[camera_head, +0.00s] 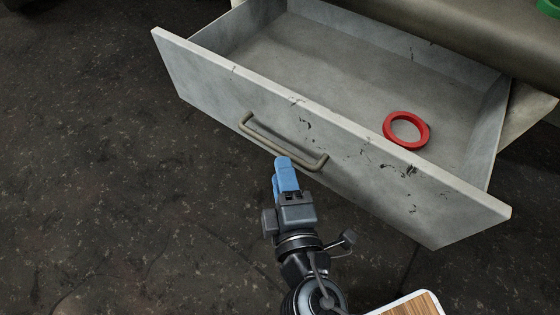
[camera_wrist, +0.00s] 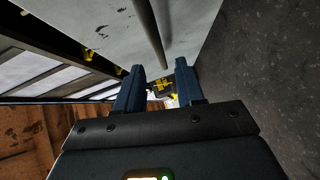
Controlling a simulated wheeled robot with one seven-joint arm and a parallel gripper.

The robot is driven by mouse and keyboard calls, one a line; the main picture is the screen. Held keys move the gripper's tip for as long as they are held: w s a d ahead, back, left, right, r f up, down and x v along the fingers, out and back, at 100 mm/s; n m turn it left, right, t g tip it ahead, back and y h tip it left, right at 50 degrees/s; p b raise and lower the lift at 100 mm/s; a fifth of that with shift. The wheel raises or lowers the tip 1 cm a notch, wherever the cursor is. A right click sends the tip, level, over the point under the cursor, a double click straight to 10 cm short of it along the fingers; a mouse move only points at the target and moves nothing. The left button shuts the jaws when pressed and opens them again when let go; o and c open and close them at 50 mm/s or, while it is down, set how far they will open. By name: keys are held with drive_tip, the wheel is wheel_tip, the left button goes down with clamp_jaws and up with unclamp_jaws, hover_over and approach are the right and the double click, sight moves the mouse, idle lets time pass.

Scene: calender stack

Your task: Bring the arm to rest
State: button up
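My gripper (camera_head: 284,163) is just in front of the grey drawer (camera_head: 205,72), close below its bar handle (camera_head: 270,142). In the wrist view the two blue fingers of my gripper (camera_wrist: 160,75) stand apart with nothing held between them. The handle (camera_wrist: 148,30) runs down from the top of that view and ends near the gap between the fingertips. I cannot tell whether a finger touches it. The drawer is pulled out, and a red ring (camera_head: 390,134) lies inside it near the front panel.
Dark stone-like floor (camera_head: 110,200) lies open to the left of my arm. A wooden surface with a white edge (camera_head: 412,305) shows at the bottom. A counter edge (camera_head: 450,40) overhangs the drawer's back. Part of a green object (camera_head: 549,6) shows at the top right.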

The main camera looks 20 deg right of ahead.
drive_tip(key=shift+s, duration=0.15)
idle(0.4)
drive_tip(key=s+d+f+m+g+y, duration=0.2)
drive_tip(key=s+d+m, duration=0.1)
drive_tip(key=s, duration=0.4)
drive_tip(key=s+d+f+m+g+y, duration=0.1)
drive_tip(key=s+d+m, duration=0.2)
drive_tip(key=s, duration=0.5)
drive_tip(key=s+d+r+m+t, duration=0.2)
drive_tip(key=s+d+r+m, duration=0.5)
drive_tip(key=s+r+m, duration=0.3)
wheel_tip(320, 180, up, 20)
drive_tip(key=n+p, duration=0.1)
drive_tip(key=p, duration=1.8)
drive_tip(key=shift+w+a+f+h+p, duration=0.2)
drive_tip(key=shift+w+h+p, duration=0.1)
drive_tip(key=shift+h+p, duration=0.1)
